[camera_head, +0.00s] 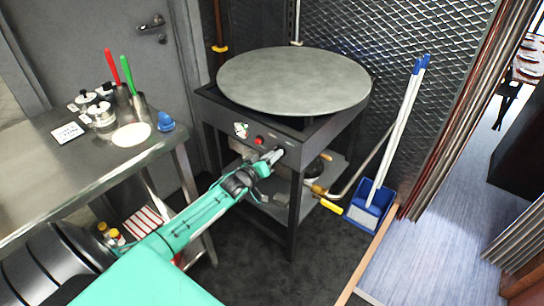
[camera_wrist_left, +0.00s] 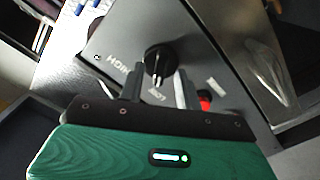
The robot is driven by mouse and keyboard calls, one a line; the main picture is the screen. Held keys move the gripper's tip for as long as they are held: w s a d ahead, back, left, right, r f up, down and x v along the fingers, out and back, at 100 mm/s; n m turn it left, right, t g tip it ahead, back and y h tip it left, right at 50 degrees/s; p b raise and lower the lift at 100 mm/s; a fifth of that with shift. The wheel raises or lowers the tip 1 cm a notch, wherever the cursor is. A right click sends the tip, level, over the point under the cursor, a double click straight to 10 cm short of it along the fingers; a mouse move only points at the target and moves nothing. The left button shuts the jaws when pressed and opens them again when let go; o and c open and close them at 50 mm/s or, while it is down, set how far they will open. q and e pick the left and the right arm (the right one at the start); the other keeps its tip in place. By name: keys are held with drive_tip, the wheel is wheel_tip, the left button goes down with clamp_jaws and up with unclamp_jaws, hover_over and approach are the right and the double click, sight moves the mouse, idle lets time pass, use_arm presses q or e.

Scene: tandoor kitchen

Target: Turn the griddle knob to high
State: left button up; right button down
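The griddle (camera_head: 295,80) is a round grey plate on a dark stand with a front control panel (camera_head: 295,146). In the left wrist view, its black knob (camera_wrist_left: 159,61) sits between the "HIGH" lettering and a "LOW" label. A pale mark on the knob points toward the "LOW" side. My left gripper (camera_head: 275,156) is at the panel. In the left wrist view its fingers (camera_wrist_left: 158,78) are apart, one on each side of the knob's lower part. I cannot tell whether they touch it. The gripper hides the knob in the head view. My right gripper is not in view.
A red button (camera_head: 259,140) is on the panel; it shows close to the right finger in the left wrist view (camera_wrist_left: 205,102). A steel table (camera_head: 60,175) with jars and utensils stands left. A blue dustpan (camera_head: 369,208) with white handles stands right. A pipe with a yellow handle (camera_head: 331,207) is below.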

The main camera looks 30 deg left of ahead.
use_arm(q)
clamp_jaws()
use_arm(e)
drive_tip(key=shift+w, duration=0.15)
use_arm(q)
drive_tip(key=shift+d+m+p, duration=0.15)
drive_tip(key=shift+m+p, duration=0.45)
drive_tip(key=shift+m, duration=2.85)
drive_tip(key=shift+d+m+p, duration=0.15)
drive_tip(key=shift+m+p, duration=0.45)
drive_tip(key=shift+m, duration=2.85)
use_arm(e)
drive_tip(key=s+d+f, duration=0.1)
drive_tip(key=s+f, duration=0.2)
drive_tip(key=f, duration=0.4)
drive_tip(key=shift+s+d, duration=0.15)
drive_tip(key=shift+d, duration=0.05)
drive_tip(key=shift+r, duration=0.2)
